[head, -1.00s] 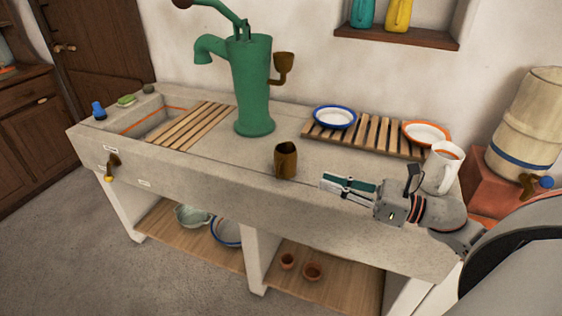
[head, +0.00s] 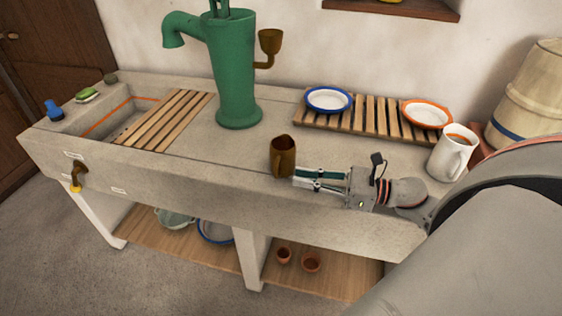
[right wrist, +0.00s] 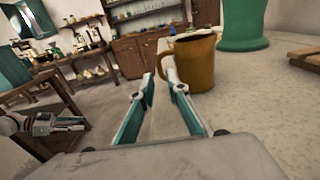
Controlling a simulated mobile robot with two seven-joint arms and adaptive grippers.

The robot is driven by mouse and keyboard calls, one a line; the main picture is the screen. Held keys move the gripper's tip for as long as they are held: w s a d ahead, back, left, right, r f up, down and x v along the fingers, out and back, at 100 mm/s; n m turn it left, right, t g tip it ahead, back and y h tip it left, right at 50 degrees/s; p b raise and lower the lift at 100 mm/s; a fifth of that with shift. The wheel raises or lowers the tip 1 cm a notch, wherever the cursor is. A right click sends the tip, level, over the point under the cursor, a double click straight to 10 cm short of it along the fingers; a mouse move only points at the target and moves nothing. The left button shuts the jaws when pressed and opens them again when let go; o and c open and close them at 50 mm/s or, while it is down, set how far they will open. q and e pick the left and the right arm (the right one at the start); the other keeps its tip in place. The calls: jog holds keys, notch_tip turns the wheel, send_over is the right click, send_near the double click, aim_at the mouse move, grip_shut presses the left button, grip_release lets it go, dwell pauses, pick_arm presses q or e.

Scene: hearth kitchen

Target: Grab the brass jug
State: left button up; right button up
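The brass jug (head: 284,153) stands upright on the stone sink counter (head: 225,163), near its front edge. In the right wrist view the jug (right wrist: 197,62) is just past the fingertips, its handle to the left. My right gripper (head: 297,178) is at the lower right side of the jug in the head view. Its fingers (right wrist: 157,72) are apart with a gap between them, and the right fingertip overlaps the jug's handle side. I cannot tell whether it touches. My left gripper (right wrist: 72,123) shows small at the left of the right wrist view, its opening unclear.
A green pump (head: 235,75) with a brass cup (head: 269,42) stands behind the jug. A slatted rack (head: 368,124) holds a blue-rimmed plate (head: 328,100) and an orange-rimmed plate (head: 427,114). A white mug (head: 449,158) stands right of my gripper.

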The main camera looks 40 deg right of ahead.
aim_at(276, 168)
jog(key=x, duration=0.2)
jog(key=p+x, duration=0.1)
jog(key=x, duration=0.4)
jog(key=shift+r, duration=0.3)
jog(key=shift+w+a+f, duration=0.1)
jog(key=shift+w+a, duration=0.05)
jog(key=shift+w, duration=0.05)
grip_shut()
